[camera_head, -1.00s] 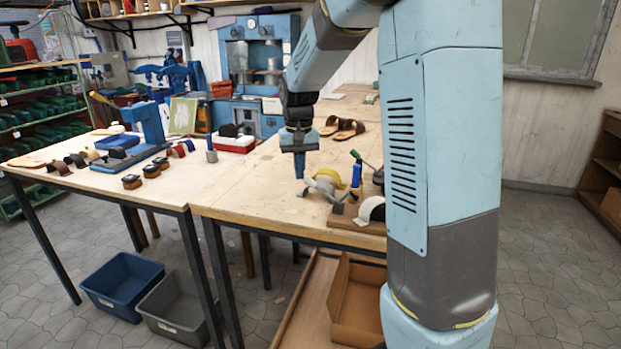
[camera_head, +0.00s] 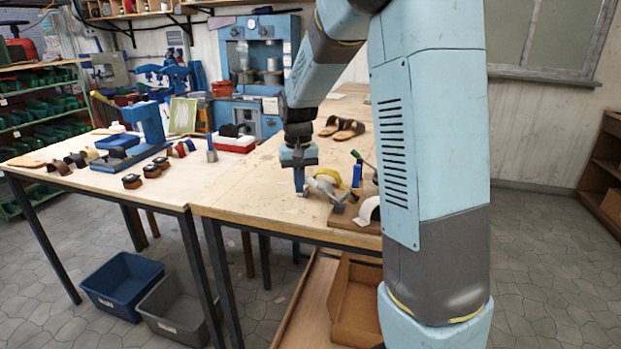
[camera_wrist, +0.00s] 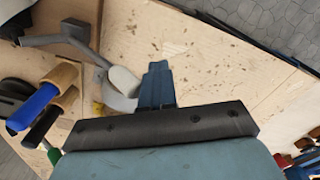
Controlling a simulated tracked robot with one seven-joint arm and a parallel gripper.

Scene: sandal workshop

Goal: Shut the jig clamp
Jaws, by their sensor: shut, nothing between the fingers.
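The jig is a wooden board (camera_head: 350,221) at the front edge of the right table, partly hidden behind my arm. A grey clamp lever (camera_head: 326,188) with a pale rounded part stands at its left side, by a yellow piece (camera_head: 329,177). In the wrist view the lever (camera_wrist: 94,55) ends in the pale rounded pad (camera_wrist: 124,82). My gripper (camera_head: 301,192) is shut and empty, pointing down just left of the lever, low over the table. In the wrist view its fingertips (camera_wrist: 157,75) are close beside the pad; I cannot tell if they touch.
A blue-handled tool (camera_head: 357,174) and a green-handled one (camera_head: 356,156) stand at the jig. A pair of brown sandals (camera_head: 342,128) lies further back. The tabletop (camera_head: 250,190) left of my gripper is clear. The left table holds several sandal parts.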

